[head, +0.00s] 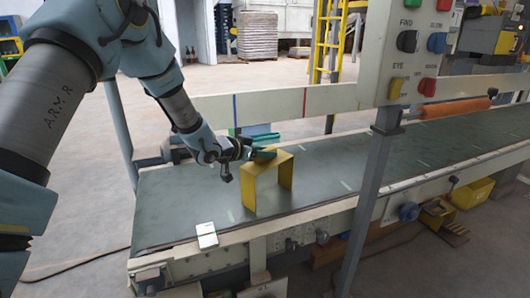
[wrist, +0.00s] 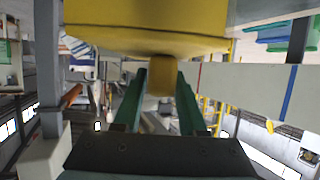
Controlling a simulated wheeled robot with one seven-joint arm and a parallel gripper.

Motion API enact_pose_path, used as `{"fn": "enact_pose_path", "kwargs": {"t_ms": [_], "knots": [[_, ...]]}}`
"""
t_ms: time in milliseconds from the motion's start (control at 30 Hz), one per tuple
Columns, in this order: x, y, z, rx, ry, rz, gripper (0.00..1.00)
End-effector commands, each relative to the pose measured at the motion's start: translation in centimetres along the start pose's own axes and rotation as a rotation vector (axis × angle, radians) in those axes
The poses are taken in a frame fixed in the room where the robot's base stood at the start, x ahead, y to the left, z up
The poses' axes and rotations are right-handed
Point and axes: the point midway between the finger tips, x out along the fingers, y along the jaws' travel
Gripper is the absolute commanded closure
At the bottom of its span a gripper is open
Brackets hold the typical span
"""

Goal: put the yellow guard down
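The yellow guard (head: 270,166) is an inverted U with a flat top and two legs. In the head view it is upright at the near end of the dark conveyor belt (head: 350,170), and its feet appear to rest on the belt. My gripper (head: 268,147) is at the guard's top, coming from the left. In the wrist view the guard (wrist: 150,38) fills the top, and a small yellow block on it (wrist: 163,68) sits between my two green fingertips (wrist: 161,75).
A white card-like object (head: 206,235) lies at the belt's near edge. A post with a control panel (head: 418,50) rises in front of the belt at right. A pale rail (head: 290,102) runs behind it. The belt right of the guard is mostly clear.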

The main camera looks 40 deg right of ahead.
Motion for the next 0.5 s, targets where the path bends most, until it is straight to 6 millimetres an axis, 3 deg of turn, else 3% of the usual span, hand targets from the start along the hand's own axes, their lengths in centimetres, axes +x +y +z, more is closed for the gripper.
{"fn": "enact_pose_path", "kwargs": {"t_ms": [133, 500], "knots": [[-0.02, 0.00, -0.01, 0.000, 0.000, 0.000, 0.41], [-0.61, -0.06, -0.35, 0.000, -0.001, -0.001, 0.40]]}}
